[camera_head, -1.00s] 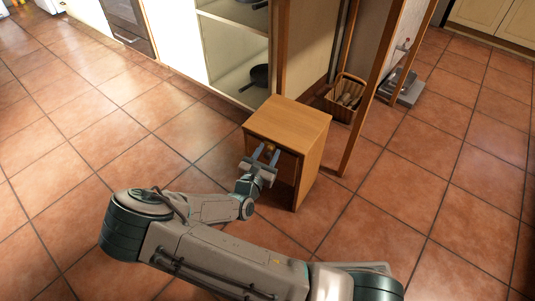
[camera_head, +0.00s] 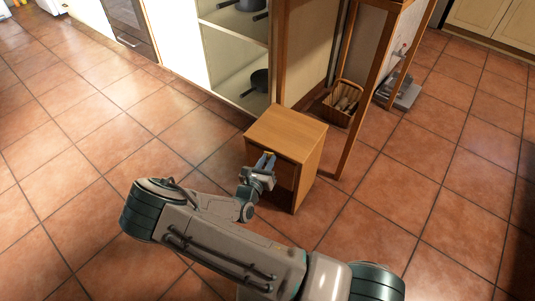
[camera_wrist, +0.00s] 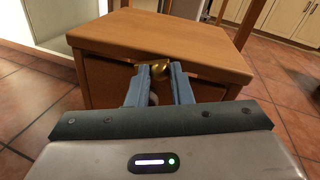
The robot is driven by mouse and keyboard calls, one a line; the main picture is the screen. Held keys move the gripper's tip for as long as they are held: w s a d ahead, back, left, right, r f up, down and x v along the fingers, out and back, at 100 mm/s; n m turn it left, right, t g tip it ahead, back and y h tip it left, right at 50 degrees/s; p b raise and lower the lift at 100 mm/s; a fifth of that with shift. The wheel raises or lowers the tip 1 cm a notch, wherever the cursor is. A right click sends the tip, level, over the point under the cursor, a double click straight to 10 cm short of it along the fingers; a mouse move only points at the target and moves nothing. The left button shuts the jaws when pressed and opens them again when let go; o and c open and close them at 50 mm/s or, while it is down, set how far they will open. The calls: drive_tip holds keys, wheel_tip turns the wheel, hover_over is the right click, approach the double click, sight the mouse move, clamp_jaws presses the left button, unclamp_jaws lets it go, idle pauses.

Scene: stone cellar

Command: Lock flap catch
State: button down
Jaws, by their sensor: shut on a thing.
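A small wooden cabinet (camera_head: 288,130) stands on the tiled floor, and its top also shows in the wrist view (camera_wrist: 160,35). A brass-coloured round catch knob (camera_wrist: 160,68) sits at the top middle of its front, just under the top's edge. The front flap (camera_wrist: 105,82) lies below the top, with a dark gap along its upper edge. My gripper (camera_head: 265,161) is at this front; its two blue-grey fingers (camera_wrist: 158,78) are shut on the knob from either side. The fingers and wrist hide much of the flap, and the knob's exact turn cannot be told.
A wooden table leg (camera_head: 362,95) stands close behind and right of the cabinet. A basket (camera_head: 343,103) sits on the floor behind it. Open shelves with dark pans (camera_head: 259,79) stand behind left. The floor is clear to the left and right front.

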drive_tip(key=n+p, duration=0.1)
drive_tip(key=p, duration=0.1)
drive_tip(key=r+n+p, duration=0.1)
drive_tip(key=n+p, duration=0.1)
drive_tip(key=shift+w+a+g, duration=0.1)
drive_tip(key=shift+g, duration=0.2)
drive_tip(key=n+p, duration=0.1)
drive_tip(key=n, duration=0.1)
drive_tip(key=shift+a+n+g+p, duration=0.1)
drive_tip(key=shift+n+g+p, duration=0.2)
drive_tip(key=shift+n+p, duration=0.1)
drive_tip(key=shift+w+a+f+n+g+h+p, duration=0.15)
drive_tip(key=shift+n+h+p, duration=0.15)
drive_tip(key=shift+n, duration=0.75)
drive_tip(key=shift+a+r+n+g+h+p, duration=0.1)
drive_tip(key=shift+n+g+h+p, duration=0.15)
drive_tip(key=shift+n, duration=0.75)
drive_tip(key=shift+w+a+f+n+g+h+p, duration=0.15)
drive_tip(key=shift+n+p, duration=0.2)
drive_tip(key=shift+n, duration=0.7)
drive_tip(key=shift+r, duration=0.1)
drive_tip(key=c, duration=1.3)
unclamp_jaws()
